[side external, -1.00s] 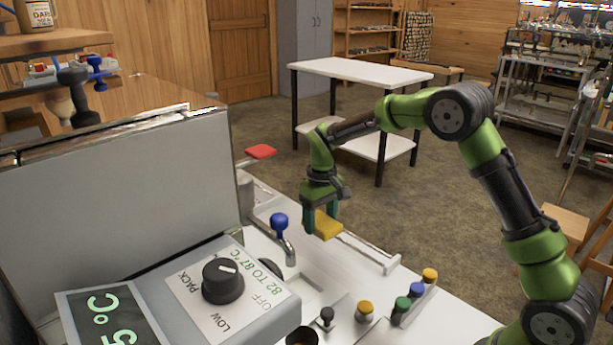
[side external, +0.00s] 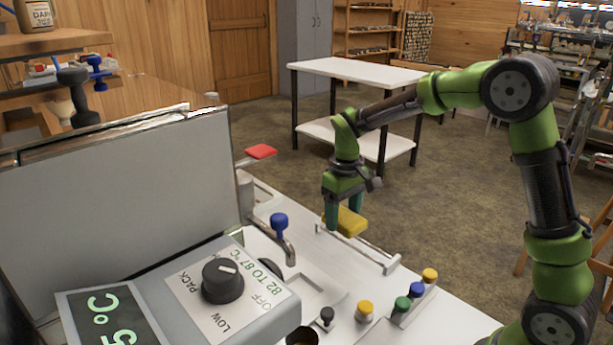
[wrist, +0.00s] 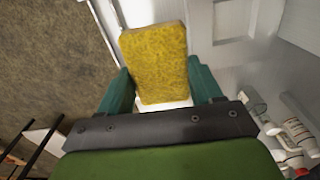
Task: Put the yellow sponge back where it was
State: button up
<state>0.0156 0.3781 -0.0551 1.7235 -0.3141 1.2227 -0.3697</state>
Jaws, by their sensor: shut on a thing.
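The yellow sponge (side external: 346,221) is a flat block held between the fingers of my gripper (side external: 343,214). In the side external view it is at the far edge of the white counter, near the long rail. In the wrist view the sponge (wrist: 155,60) lies between the two teal fingers of my gripper (wrist: 163,92), with white surface behind it. The sponge appears to be above the counter; I cannot tell whether it touches anything.
A long white rail (side external: 357,249) runs along the counter edge beneath the sponge. A grey control box with a black knob (side external: 222,281) is in the foreground.

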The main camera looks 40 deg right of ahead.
jog(key=s+f, duration=0.2)
jog(key=s, duration=0.8)
send_over(374, 290)
jog(key=shift+n, duration=0.3)
notch_tip(374, 290, down, 6)
jog(key=shift+f, duration=2.25)
jog(key=shift+f, duration=0.15)
jog(key=o, duration=0.7)
